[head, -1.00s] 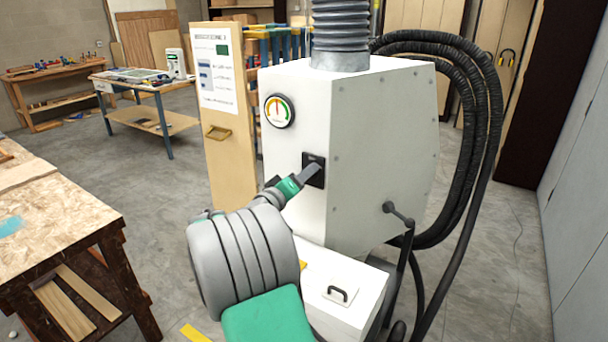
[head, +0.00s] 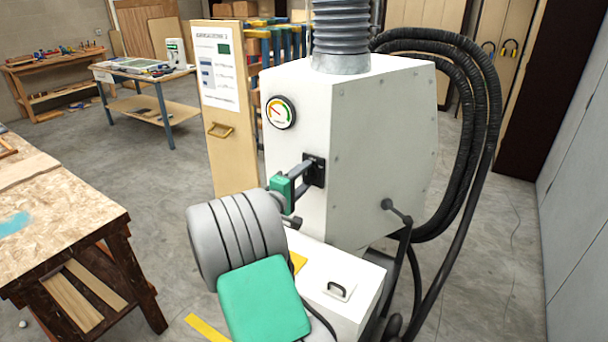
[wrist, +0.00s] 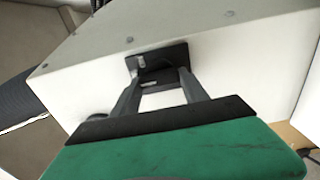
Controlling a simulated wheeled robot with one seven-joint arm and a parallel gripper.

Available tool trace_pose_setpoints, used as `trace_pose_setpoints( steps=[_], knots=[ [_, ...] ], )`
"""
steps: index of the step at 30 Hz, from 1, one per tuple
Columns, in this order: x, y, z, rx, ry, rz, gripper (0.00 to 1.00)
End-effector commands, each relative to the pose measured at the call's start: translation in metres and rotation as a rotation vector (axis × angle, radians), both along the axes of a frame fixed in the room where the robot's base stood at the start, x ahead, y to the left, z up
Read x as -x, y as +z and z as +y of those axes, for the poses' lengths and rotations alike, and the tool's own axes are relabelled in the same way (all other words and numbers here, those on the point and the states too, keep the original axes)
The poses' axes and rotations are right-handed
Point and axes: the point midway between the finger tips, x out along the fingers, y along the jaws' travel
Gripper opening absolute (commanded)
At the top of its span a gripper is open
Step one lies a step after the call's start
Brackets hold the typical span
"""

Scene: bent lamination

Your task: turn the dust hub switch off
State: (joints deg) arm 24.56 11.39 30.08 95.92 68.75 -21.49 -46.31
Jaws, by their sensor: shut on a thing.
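The dust hub is a white cabinet (head: 382,150) with a grey duct on top and a round gauge (head: 280,112) on its front. The gauge needle points to the upper left. The hub's switch is on a black plate (head: 319,172) below the gauge; the plate also shows in the wrist view (wrist: 150,52). My gripper (head: 305,171) reaches the plate from the front left. In the wrist view its two fingers (wrist: 158,76) run up to the plate, a little apart, shut on the switch. The lever between the fingertips is mostly hidden, so its position is unclear.
A wooden workbench (head: 60,215) stands at the left. A white box with a black handle (head: 340,291) sits low in front of the hub. Black hoses (head: 487,130) hang at its right side. Open floor lies between the bench and the hub.

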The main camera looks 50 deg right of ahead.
Motion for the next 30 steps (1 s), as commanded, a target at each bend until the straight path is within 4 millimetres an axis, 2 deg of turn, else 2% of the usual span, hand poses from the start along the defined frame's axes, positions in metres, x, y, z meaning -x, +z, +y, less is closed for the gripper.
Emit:
trace_pose_setpoints(
  steps=[15, 16, 24, 30],
  knots=[
    [0.0001, -0.0009, 0.0001, 0.002, 0.000, 0.025, 0.11],
    [0.0001, -0.0009, 0.0001, 0.002, 0.000, 0.025, 0.53],
    [0.0000, -0.0005, 0.0000, 0.002, 0.000, 0.023, 0.74],
    [-0.0001, -0.0004, 0.0004, 0.002, 0.000, 0.022, 0.74]
  ],
)
